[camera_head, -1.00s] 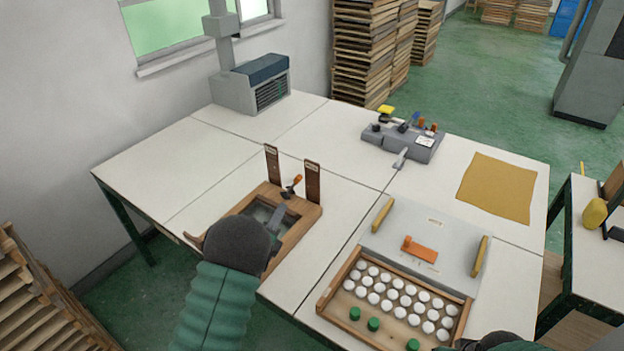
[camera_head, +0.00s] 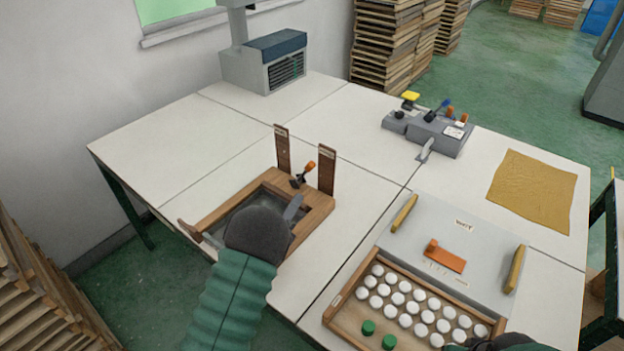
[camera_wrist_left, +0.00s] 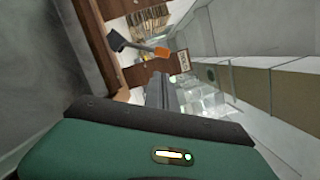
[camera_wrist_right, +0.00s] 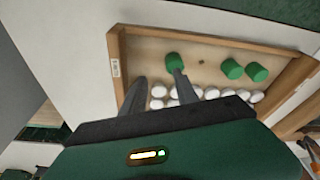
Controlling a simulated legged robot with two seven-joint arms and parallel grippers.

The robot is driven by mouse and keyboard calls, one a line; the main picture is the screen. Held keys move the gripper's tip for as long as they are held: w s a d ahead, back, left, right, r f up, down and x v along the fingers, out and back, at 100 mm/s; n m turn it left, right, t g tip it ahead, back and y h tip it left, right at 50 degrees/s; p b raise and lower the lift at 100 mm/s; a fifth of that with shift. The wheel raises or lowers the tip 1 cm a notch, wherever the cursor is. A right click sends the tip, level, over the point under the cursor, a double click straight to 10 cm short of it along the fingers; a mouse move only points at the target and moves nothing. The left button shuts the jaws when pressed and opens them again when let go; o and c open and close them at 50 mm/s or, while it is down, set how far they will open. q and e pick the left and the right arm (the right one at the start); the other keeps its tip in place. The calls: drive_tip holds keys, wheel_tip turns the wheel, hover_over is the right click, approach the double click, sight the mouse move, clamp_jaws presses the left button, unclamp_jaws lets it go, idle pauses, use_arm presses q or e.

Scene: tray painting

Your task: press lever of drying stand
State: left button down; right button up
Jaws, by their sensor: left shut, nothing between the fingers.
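The drying stand is a wooden frame (camera_head: 318,212) with two dark brown uprights (camera_head: 326,176). Its lever (camera_head: 309,168) has an orange tip and a dark arm, and stands between the uprights. In the left wrist view the orange-tipped lever (camera_wrist_left: 161,52) is ahead of the fingers. My left gripper (camera_head: 296,203) is shut and empty, over the frame, just short of the lever and apparently apart from it. In the left wrist view its fingers (camera_wrist_left: 163,78) lie together. My right gripper (camera_wrist_right: 158,80) is open above the peg tray, with a green peg near one fingertip.
The wooden tray (camera_head: 345,300) of white discs and green pegs (camera_head: 368,327) stands right of the frame. Behind it is a grey board (camera_head: 480,225) with an orange piece. A grey device (camera_head: 440,135) and yellow cloth (camera_head: 533,190) lie farther back.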

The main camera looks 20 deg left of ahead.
sight(305, 172)
use_arm(q)
drive_tip(key=shift+w, duration=0.15)
use_arm(e)
drive_tip(key=shift+a+r, duration=0.1)
drive_tip(key=shift+a, duration=0.1)
use_arm(q)
drive_tip(key=w, duration=0.3)
drive_tip(key=w+d, duration=0.1)
drive_tip(key=w, duration=0.1)
drive_tip(key=w+d+r, duration=0.1)
drive_tip(key=w, duration=0.2)
drive_tip(key=shift+w+d+r, duration=0.1)
drive_tip(key=shift+w, duration=0.2)
use_arm(e)
drive_tip(key=shift+d+f, duration=0.2)
drive_tip(key=shift+d, duration=0.4)
use_arm(q)
drive_tip(key=shift+w+a, duration=0.25)
drive_tip(key=shift+w, duration=0.3)
use_arm(e)
drive_tip(key=shift+a+r, duration=0.1)
drive_tip(key=shift+a, duration=0.25)
use_arm(q)
drive_tip(key=shift+d+r, duration=0.1)
drive_tip(key=shift+d, duration=0.15)
use_arm(e)
drive_tip(key=shift+d, duration=0.25)
use_arm(q)
drive_tip(key=shift+r, duration=0.1)
